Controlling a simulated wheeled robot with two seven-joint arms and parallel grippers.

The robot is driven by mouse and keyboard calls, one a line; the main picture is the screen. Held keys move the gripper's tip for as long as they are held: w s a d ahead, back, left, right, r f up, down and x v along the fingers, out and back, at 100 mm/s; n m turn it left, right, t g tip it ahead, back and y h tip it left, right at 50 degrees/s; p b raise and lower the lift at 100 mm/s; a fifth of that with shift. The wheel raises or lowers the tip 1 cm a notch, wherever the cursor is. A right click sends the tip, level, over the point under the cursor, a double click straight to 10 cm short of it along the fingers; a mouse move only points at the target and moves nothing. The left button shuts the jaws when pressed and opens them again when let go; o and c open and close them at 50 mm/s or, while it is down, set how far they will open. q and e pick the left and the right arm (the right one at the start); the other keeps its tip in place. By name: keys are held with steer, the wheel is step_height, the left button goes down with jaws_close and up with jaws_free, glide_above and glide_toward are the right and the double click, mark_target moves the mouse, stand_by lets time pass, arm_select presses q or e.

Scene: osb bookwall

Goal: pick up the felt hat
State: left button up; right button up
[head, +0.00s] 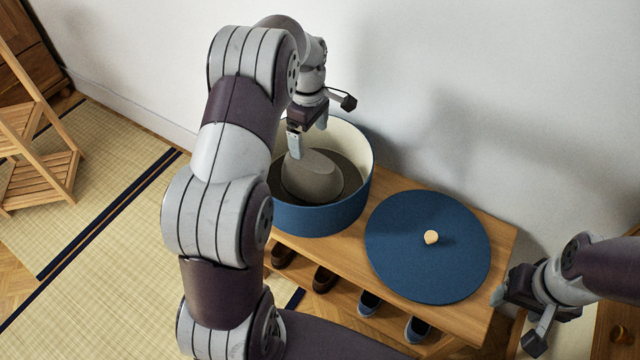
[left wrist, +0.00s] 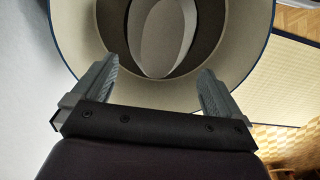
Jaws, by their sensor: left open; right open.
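The grey-brown felt hat (head: 313,176) lies crown up inside a round blue hat box (head: 318,219) with a cream inner wall. In the left wrist view the hat (left wrist: 165,38) shows its pinched crown and dark brim. My left gripper (head: 309,142) is open above the hat in the head view. In the left wrist view its two fingers (left wrist: 157,88) are spread wide, with nothing between them. The crown appears ahead of the fingertips, apart from them. My right gripper (head: 507,296) is at the right, beside the bench, empty.
The box stands on a wooden bench (head: 397,198) against the white wall. A blue round lid (head: 405,259) with a light wooden knob lies to its right. Several shoes (head: 369,303) sit on the shelf below. A wooden ladder shelf (head: 42,150) stands at the far left.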

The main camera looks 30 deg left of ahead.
mark_target(312, 160)
arm_select(q)
steer(key=f, duration=0.3)
steer(key=shift+d, duration=0.2)
steer(key=shift+a+f+b, duration=0.1)
steer(key=shift+f+b, duration=0.25)
steer(key=f+b, duration=0.1)
steer(key=f, duration=0.1)
steer(key=f+b, duration=0.1)
steer(key=f, duration=0.1)
steer(key=shift+s+d+f, duration=0.1)
steer(key=shift+s+d, duration=0.05)
steer(key=shift+d, duration=0.05)
steer(key=shift+f, duration=0.4)
steer(key=shift+r, duration=0.1)
arm_select(e)
step_height(312, 160, down, 3)
steer(key=shift+d+f, duration=0.1)
arm_select(q)
steer(key=shift+r, duration=0.1)
steer(key=c, duration=1.1)
